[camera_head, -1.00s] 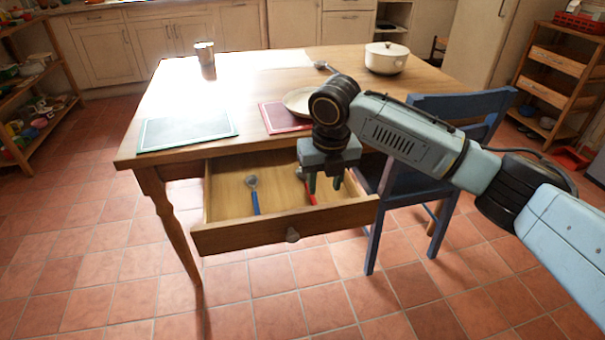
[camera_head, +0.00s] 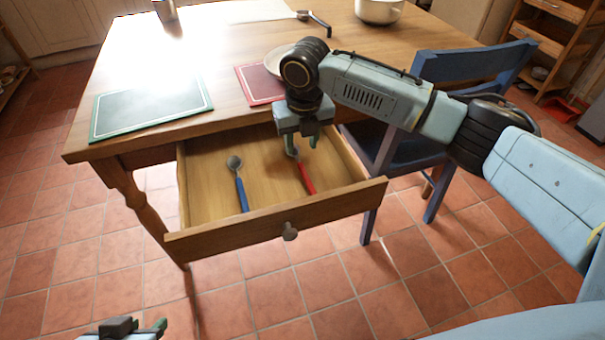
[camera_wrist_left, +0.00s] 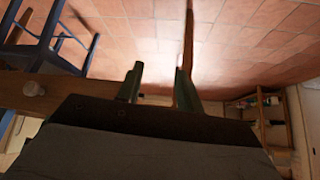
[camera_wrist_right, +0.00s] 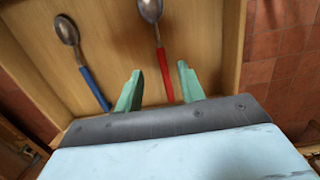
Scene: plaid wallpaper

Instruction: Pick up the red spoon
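The red spoon (camera_head: 307,179) lies in the open drawer (camera_head: 257,220), its handle towards the drawer front. In the head view my right gripper (camera_head: 303,142) is over its bowl end and partly hides it. In the right wrist view the open, empty fingers (camera_wrist_right: 160,70) are on either side of the red handle (camera_wrist_right: 165,75) in the picture; the height gap is unclear. A blue-handled spoon (camera_head: 240,185) lies to the left, and also shows in the right wrist view (camera_wrist_right: 85,70). My left gripper (camera_head: 138,328) is at the bottom left, open and empty in the left wrist view (camera_wrist_left: 158,70).
A blue chair (camera_head: 440,110) stands close to the drawer's right side. The floor in front is clear.

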